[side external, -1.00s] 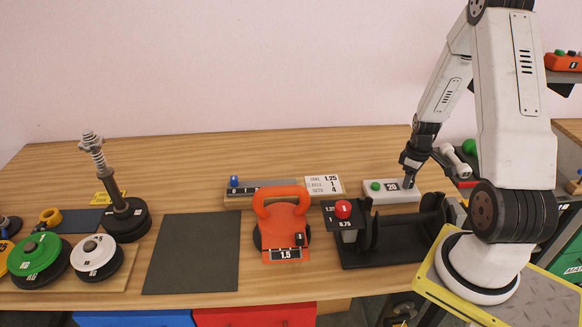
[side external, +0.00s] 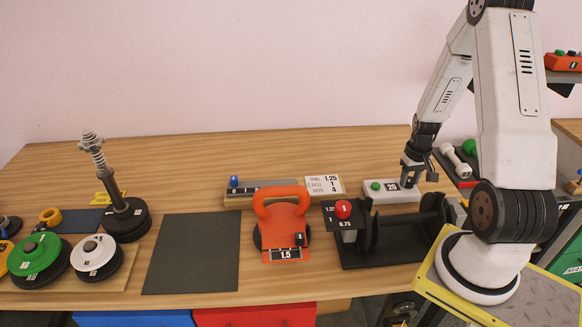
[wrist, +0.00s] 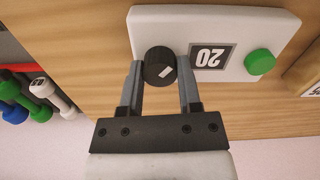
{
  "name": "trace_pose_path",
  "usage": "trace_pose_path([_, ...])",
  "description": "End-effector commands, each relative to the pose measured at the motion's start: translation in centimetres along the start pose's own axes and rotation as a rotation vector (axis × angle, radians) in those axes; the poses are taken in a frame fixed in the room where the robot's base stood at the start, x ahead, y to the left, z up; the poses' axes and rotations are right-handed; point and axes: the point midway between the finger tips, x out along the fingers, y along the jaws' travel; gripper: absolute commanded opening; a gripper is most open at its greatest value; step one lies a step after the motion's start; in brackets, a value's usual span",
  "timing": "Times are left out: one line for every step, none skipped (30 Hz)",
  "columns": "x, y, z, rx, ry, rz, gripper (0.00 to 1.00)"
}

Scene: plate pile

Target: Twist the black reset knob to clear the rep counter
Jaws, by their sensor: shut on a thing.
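The rep counter (side external: 398,197) is a white box lying on the wooden bench, with a green button (side external: 375,186) and a display reading 20. It also shows in the wrist view (wrist: 225,20), with the display (wrist: 211,57) upside down. My gripper (wrist: 160,80) is shut on the knob, one finger on each side. In the side external view my gripper (side external: 414,181) points down at the box's right end and hides the knob.
An orange kettlebell (side external: 283,222) and a black cradle (side external: 385,255) with a red knob (side external: 343,209) stand in front and to the left. A wooden rail with a card (side external: 323,185) lies left of the counter. Small dumbbells (side external: 455,160) sit at the right.

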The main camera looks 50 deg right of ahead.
Motion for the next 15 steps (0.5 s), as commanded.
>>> trace_pose_path([-0.02,0.02,0.05,0.046,-0.002,0.000,0.00])
trace_pose_path([-0.02,0.02,0.05,0.074,-0.002,0.000,0.00])
trace_pose_path([-0.02,0.02,0.05,0.112,-0.002,0.000,0.00])
trace_pose_path([-0.02,0.02,0.06,0.140,-0.002,0.000,0.00])
trace_pose_path([-0.02,0.02,0.06,0.169,-0.002,0.000,0.00])
trace_pose_path([-0.02,0.02,0.06,0.207,-0.002,0.000,0.00])
trace_pose_path([-0.02,0.02,0.06,0.235,-0.002,0.000,0.00])
trace_pose_path([-0.02,0.02,0.06,0.264,-0.002,0.000,0.00])
trace_pose_path([-0.02,0.02,0.07,0.302,-0.002,0.000,0.00])
trace_pose_path([-0.02,0.01,0.06,0.330,-0.002,0.000,0.00])
trace_pose_path([-0.02,0.01,0.07,0.359,-0.002,0.000,0.00])
trace_pose_path([-0.02,0.01,0.07,0.397,-0.002,0.000,0.00])
trace_pose_path([-0.02,0.01,0.07,0.425,-0.002,0.000,0.00])
trace_pose_path([-0.02,0.01,0.07,0.454,-0.002,0.000,0.00])
trace_pose_path([-0.01,0.01,0.07,0.491,-0.002,0.000,0.00])
